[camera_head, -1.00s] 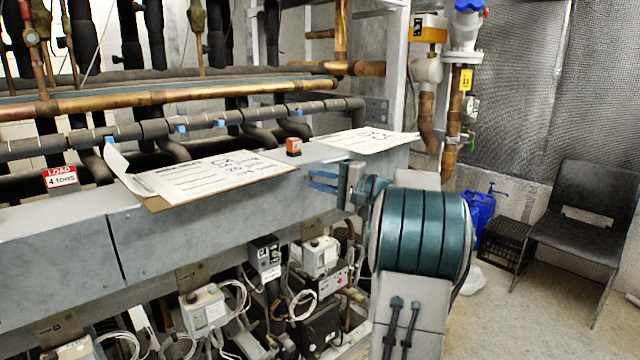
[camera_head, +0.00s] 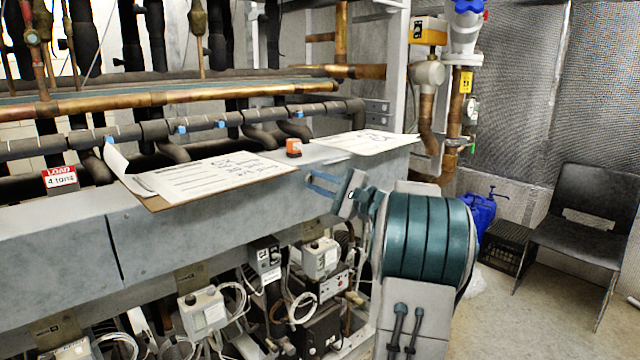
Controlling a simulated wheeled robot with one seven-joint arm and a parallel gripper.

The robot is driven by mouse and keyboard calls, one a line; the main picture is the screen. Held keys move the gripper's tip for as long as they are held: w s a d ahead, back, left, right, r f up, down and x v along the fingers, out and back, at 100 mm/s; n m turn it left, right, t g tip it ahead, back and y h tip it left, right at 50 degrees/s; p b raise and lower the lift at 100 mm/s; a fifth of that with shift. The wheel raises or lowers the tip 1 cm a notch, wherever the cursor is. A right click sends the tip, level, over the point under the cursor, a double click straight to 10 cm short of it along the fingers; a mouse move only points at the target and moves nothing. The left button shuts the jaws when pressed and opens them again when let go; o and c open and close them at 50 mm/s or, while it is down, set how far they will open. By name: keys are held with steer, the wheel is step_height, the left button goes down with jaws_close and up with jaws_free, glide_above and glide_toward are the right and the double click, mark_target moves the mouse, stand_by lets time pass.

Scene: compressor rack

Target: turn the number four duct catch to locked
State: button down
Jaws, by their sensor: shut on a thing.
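My gripper (camera_head: 324,184) is at the front face of the long grey duct (camera_head: 210,222), below the clipboards. Its blue fingers point left, and its grey wrist part is tilted. The gripper is shut on a small part at the duct face, which I take to be the duct catch. The catch itself is hidden by the fingers or too small to make out, so its position cannot be read. No number four marking can be made out beside it.
Two paper-topped clipboards, a near one (camera_head: 215,178) and a far one (camera_head: 368,141), lie on the duct with a small orange-topped block (camera_head: 293,147). Control boxes and cables (camera_head: 320,258) hang below. A black chair (camera_head: 590,215) and crate (camera_head: 507,247) stand right, with open floor in front.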

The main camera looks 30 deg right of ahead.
steer(key=c, duration=1.3)
jaws_free()
steer(key=b+v, duration=0.1)
steer(key=v, duration=1.3)
steer(key=shift+w, duration=0.1)
